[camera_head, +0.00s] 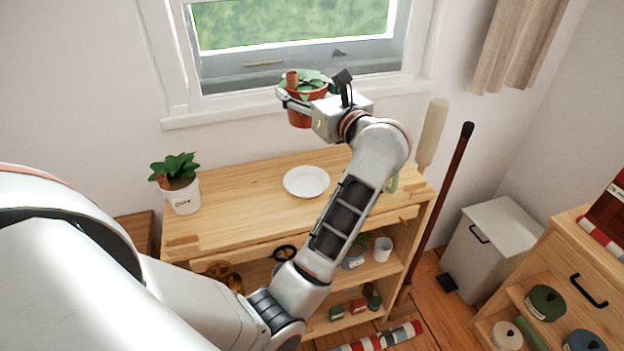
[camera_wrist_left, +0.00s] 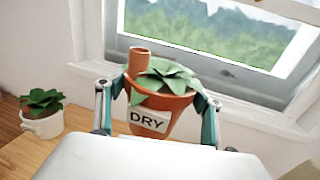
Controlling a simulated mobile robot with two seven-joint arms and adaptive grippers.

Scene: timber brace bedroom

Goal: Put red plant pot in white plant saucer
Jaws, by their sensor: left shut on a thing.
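The red plant pot (camera_head: 300,118) is a terracotta pot with a green leafy plant and a small terracotta cylinder at its rim. In the left wrist view the pot (camera_wrist_left: 158,119) carries a label reading "DRY" and sits upright between the two fingers. My left gripper (camera_head: 297,100) is shut on it and holds it up in front of the window, above the back of the wooden shelf unit. The white plant saucer (camera_head: 306,181) lies empty on the shelf top, below and nearer than the pot. My right gripper is not in view.
A white pot with a plant (camera_head: 182,185) stands at the left of the wooden top (camera_head: 240,202); it also shows in the left wrist view (camera_wrist_left: 45,122). The window sill (camera_head: 230,113) runs behind. A white bin (camera_head: 487,243) and a dark-handled pole (camera_head: 447,190) stand right.

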